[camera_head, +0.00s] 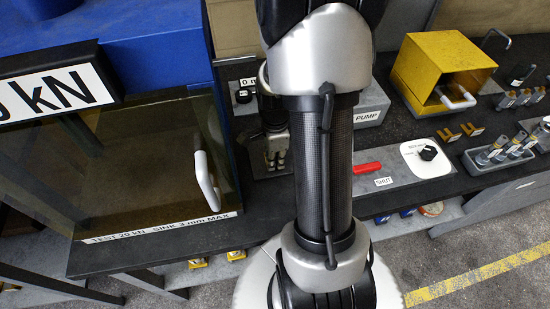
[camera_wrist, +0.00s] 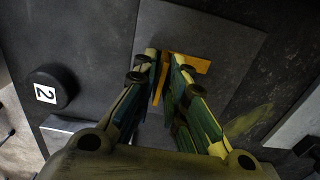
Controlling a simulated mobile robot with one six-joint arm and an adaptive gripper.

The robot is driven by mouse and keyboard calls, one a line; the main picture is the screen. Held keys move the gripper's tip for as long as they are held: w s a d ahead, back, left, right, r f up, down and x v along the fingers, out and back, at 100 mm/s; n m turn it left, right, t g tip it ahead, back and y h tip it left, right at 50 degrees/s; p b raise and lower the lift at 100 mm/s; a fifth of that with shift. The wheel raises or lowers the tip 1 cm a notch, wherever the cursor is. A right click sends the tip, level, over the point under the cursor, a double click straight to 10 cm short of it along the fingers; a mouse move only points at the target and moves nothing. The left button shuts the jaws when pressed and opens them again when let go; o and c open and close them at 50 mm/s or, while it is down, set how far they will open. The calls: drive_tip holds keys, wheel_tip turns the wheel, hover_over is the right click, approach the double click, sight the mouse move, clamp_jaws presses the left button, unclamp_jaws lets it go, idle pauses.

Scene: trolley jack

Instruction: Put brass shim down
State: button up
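An orange-yellow brass shim (camera_wrist: 190,63) shows at the fingertips in the wrist view. Its crossbar lies past the tips and reaches out to the right. Its narrow upright part stands between the two fingers, close to the left one. My gripper (camera_wrist: 165,62) has its fingers a small distance apart around this part. I cannot tell whether both fingers press on it. A flat grey surface lies beyond the shim, but whether the shim touches it is unclear.
A black round knob marked 2 (camera_wrist: 52,88) stands left of the fingers. In the head view, a pump block (camera_head: 370,105), red handle (camera_head: 367,168), yellow box (camera_head: 440,70) and two other brass pieces (camera_head: 449,135) are to the right. A glass-fronted press (camera_head: 120,160) stands at left.

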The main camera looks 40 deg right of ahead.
drive_tip(key=shift+o, duration=1)
wheel_tip(320, 180, up, 12)
drive_tip(key=p, duration=0.4)
drive_tip(key=shift+r, duration=0.15)
drive_tip(key=shift+s, duration=0.1)
